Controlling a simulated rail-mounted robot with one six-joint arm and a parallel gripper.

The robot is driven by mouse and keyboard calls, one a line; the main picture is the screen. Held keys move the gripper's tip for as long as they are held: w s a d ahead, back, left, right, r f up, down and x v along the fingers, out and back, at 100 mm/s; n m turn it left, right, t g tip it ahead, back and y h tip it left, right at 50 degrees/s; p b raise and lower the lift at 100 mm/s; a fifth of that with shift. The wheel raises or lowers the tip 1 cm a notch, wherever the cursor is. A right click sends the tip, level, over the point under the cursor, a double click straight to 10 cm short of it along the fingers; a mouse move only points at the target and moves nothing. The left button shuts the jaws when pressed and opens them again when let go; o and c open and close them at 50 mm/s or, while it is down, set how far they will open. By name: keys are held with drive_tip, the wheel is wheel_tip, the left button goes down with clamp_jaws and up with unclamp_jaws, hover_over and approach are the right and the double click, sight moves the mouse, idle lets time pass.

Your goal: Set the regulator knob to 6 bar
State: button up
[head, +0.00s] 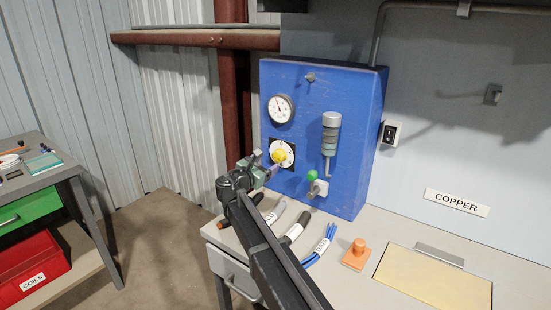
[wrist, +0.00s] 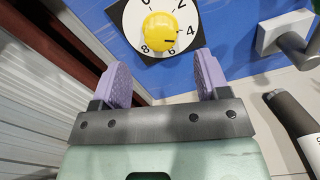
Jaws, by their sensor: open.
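The yellow regulator knob (wrist: 160,32) sits on a white dial plate (wrist: 124,15) with numbers 0 to 8. A small dark mark on its lower right side seems to lie between 4 and 6. In the head view the knob (head: 279,155) is on the blue panel (head: 345,110), below a round pressure gauge (head: 281,108) whose reading is too small to tell. My gripper (wrist: 160,68) is open and empty, its purple fingers apart and just below the knob, not around it. In the head view my gripper (head: 269,168) is close to the knob's lower left.
A filter cylinder (head: 331,135) and a green-knobbed valve (head: 312,176) stick out right of the knob. Cable pieces (head: 320,246) and an orange stamp-like object (head: 356,254) lie on the bench below. A red column (head: 232,110) stands to the left.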

sight(278, 157)
drive_tip(key=x, duration=0.7)
drive_tip(key=shift+w, duration=0.1)
drive_tip(key=c, duration=0.9)
drive_tip(key=shift+c, duration=0.2)
drive_tip(key=shift+m, duration=0.4)
drive_tip(key=m, duration=0.5)
drive_tip(key=shift+d+f, duration=0.1)
drive_tip(key=m, duration=0.6)
drive_tip(key=o, duration=0.9)
